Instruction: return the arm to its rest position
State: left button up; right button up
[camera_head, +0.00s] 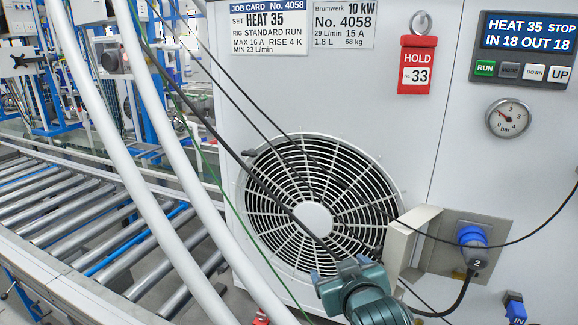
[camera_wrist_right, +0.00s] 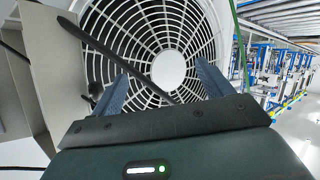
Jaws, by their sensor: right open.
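My right gripper (camera_head: 344,268) is at the lower middle of the head view, in front of the fan grille (camera_head: 312,190). In the right wrist view its two fingers (camera_wrist_right: 163,80) stand apart with nothing held between them, and the round grille (camera_wrist_right: 150,35) fills the background. A dark cable (camera_wrist_right: 130,68) crosses between the fingers and the grille; whether it touches them I cannot tell. My left gripper is not in view.
A pale open cover (camera_head: 402,240) stands close right of my right gripper, beside a blue plug (camera_head: 472,237) in a socket. A red HOLD tag (camera_head: 417,64) and a display (camera_head: 525,35) are above. Thick white hoses (camera_head: 150,190) and a roller conveyor (camera_head: 60,215) lie left.

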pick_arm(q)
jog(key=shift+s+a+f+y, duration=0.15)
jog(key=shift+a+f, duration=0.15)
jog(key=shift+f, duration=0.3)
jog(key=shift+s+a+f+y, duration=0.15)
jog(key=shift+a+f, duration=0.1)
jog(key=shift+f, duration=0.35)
pick_arm(e)
jog(key=s+d+f+g+y, duration=0.1)
jog(key=s+f+g+y, duration=0.1)
jog(key=s+f, duration=2)
jog(key=shift+s+d+f+g+y, duration=0.25)
jog(key=shift+d+f+g+y, duration=0.25)
jog(key=shift+f, duration=0.45)
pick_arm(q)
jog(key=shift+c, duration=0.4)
pick_arm(e)
jog(key=shift+a, duration=0.1)
jog(key=shift+c, duration=0.3)
